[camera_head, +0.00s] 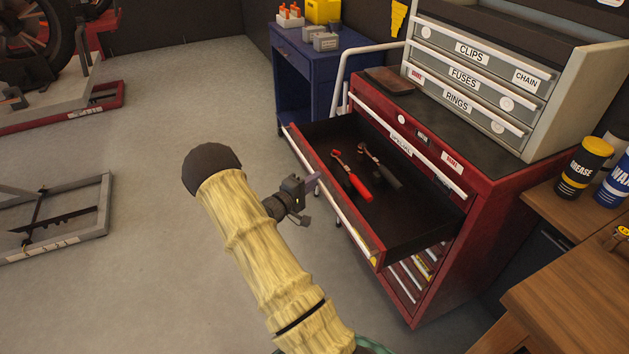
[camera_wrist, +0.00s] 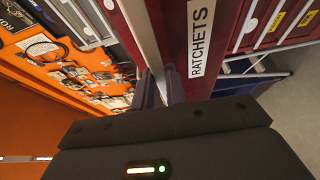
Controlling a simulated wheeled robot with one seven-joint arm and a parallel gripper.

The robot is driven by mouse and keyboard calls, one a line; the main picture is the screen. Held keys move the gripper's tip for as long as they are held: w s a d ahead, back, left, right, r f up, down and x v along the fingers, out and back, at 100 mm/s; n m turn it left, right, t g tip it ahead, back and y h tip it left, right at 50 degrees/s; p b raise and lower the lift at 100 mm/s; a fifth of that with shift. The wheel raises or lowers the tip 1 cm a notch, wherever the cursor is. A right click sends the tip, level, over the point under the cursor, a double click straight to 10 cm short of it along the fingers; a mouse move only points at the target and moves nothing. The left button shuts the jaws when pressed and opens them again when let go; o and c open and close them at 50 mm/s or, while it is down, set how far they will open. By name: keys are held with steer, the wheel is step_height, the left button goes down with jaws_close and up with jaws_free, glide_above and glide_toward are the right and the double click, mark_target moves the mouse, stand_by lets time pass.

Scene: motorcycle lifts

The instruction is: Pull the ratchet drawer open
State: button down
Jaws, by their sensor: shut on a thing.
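The ratchet drawer (camera_head: 410,226) of the red tool chest (camera_head: 480,215) stands pulled well out in the head view. Inside lie a red-handled ratchet (camera_head: 350,175) and a black-handled ratchet (camera_head: 381,167). My gripper (camera_head: 312,182) is at the drawer's front edge in the head view. In the wrist view the fingers of my gripper (camera_wrist: 163,90) are shut on the pale handle strip (camera_wrist: 142,35) along the drawer front, beside the "RATCHETS" label (camera_wrist: 202,38). The exact finger contact is partly hidden.
A grey small-parts cabinet (camera_head: 500,75) sits on the chest. A blue cart (camera_head: 310,70) stands behind it. A wooden bench (camera_head: 575,290) with cans is at the right. A grey metal frame (camera_head: 55,215) lies at the left. The floor between is clear.

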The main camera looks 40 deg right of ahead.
steer(key=c, duration=1.4)
jaws_free()
steer(key=shift+c, duration=0.2)
steer(key=shift+a, duration=0.15)
steer(key=s+a, duration=0.2)
steer(key=a, duration=1.5)
steer(key=shift+s, duration=0.35)
